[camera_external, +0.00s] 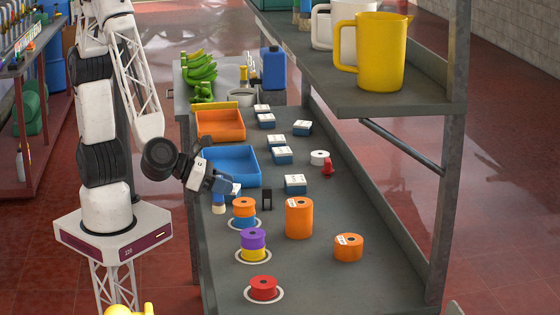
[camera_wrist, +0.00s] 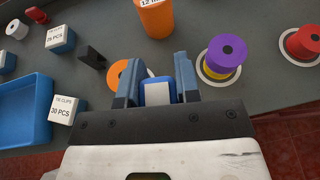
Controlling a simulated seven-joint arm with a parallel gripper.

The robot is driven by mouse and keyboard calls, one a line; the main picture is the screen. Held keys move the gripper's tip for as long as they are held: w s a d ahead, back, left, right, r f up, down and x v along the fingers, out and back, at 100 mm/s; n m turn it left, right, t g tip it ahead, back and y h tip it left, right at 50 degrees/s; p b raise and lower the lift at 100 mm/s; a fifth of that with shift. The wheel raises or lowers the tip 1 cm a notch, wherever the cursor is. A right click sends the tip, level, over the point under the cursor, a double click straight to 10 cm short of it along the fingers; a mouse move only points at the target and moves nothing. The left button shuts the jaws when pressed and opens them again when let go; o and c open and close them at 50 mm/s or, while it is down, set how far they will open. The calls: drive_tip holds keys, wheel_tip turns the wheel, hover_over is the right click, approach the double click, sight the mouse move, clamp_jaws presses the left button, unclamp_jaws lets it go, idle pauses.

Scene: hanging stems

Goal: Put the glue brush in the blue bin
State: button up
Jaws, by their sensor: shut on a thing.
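My gripper (camera_external: 219,190) is low over the near left edge of the bench, just in front of the blue bin. In the wrist view its two blue fingers (camera_wrist: 158,82) are shut on a blue piece with a pale edge, which I take to be the glue brush (camera_wrist: 158,93). In the external view the brush's pale lower end (camera_external: 218,210) points down beneath the fingers; I cannot tell whether it touches the bench. The rest of it is hidden by the gripper. The blue bin (camera_external: 230,165) looks empty and also shows in the wrist view (camera_wrist: 22,112).
A white-and-blue clip box (camera_wrist: 62,110) stands between gripper and bin. An orange-and-blue spool stack (camera_external: 244,210), a black piece (camera_external: 267,198) and a tall orange roll (camera_external: 299,218) are close by. An orange bin (camera_external: 220,125) is behind. A shelf (camera_external: 400,98) overhangs the right.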

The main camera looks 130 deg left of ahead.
drive_tip(key=s+a+r+n+g+y, duration=0.2)
drive_tip(key=s+a+r+n, duration=0.1)
drive_tip(key=s+a, duration=1.4)
drive_tip(key=s+a+f+n+g+y, duration=0.1)
drive_tip(key=s+a, duration=0.4)
drive_tip(key=s, duration=0.6)
drive_tip(key=s+a+f+n+g+y, duration=0.1)
drive_tip(key=s+a+f+n+g, duration=0.1)
drive_tip(key=s, duration=0.9)
drive_tip(key=shift+a+f+g, duration=0.4)
drive_tip(key=shift+a+f, duration=0.45)
drive_tip(key=shift+a, duration=0.5)
drive_tip(key=w+a+f, duration=0.1)
drive_tip(key=w+a, duration=0.6)
drive_tip(key=w, duration=0.5)
drive_tip(key=shift+w+a+f, duration=0.15)
drive_tip(key=shift+w+a, duration=0.25)
